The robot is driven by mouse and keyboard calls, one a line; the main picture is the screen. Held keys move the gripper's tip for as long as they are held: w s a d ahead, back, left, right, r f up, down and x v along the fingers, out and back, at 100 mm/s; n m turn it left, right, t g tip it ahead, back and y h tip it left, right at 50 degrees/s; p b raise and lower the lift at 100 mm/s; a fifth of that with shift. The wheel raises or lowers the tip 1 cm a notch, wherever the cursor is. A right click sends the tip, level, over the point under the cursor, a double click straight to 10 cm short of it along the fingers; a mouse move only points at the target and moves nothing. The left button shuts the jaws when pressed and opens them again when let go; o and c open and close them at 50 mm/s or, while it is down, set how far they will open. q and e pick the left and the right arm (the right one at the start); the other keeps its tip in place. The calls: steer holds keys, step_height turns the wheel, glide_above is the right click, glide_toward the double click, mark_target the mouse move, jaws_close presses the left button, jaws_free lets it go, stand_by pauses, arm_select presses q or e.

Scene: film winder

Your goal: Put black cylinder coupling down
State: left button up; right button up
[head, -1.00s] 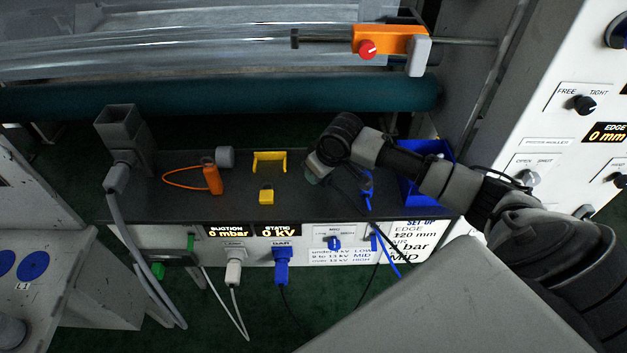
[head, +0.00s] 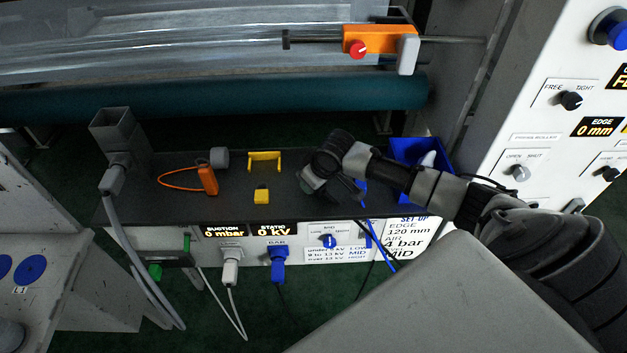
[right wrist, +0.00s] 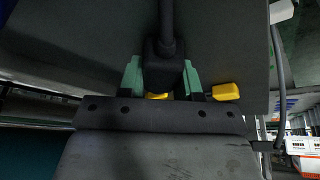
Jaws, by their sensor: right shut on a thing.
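The black coupling (right wrist: 165,72) is a dark block with a thick dark cable or stem running from it to the top of the right wrist view. My right gripper (right wrist: 161,78) is shut on it, with a pale green finger on each side. In the head view my right gripper (head: 311,184) is low over the right part of the dark shelf (head: 225,205), right of the yellow padlock (head: 261,195). My wrist largely hides the coupling there, and I cannot tell whether it touches the shelf. My left gripper is not in view.
A yellow bracket (head: 265,156), an orange tag with a loop (head: 208,180) and a grey cylinder (head: 219,158) stand left of my gripper. A blue bin (head: 408,149) is to the right. The teal roller (head: 220,93) runs behind. Cables hang at the shelf's front.

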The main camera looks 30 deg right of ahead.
steer(key=o, duration=1)
steer(key=shift+s+f, duration=0.4)
steer(key=shift+f, duration=0.4)
steer(key=shift+a, duration=0.1)
steer(key=shift+r, duration=0.25)
steer(key=w+v, duration=0.1)
steer(key=v, duration=1.2)
steer(key=shift+w+r, duration=0.2)
steer(key=shift+r, duration=0.05)
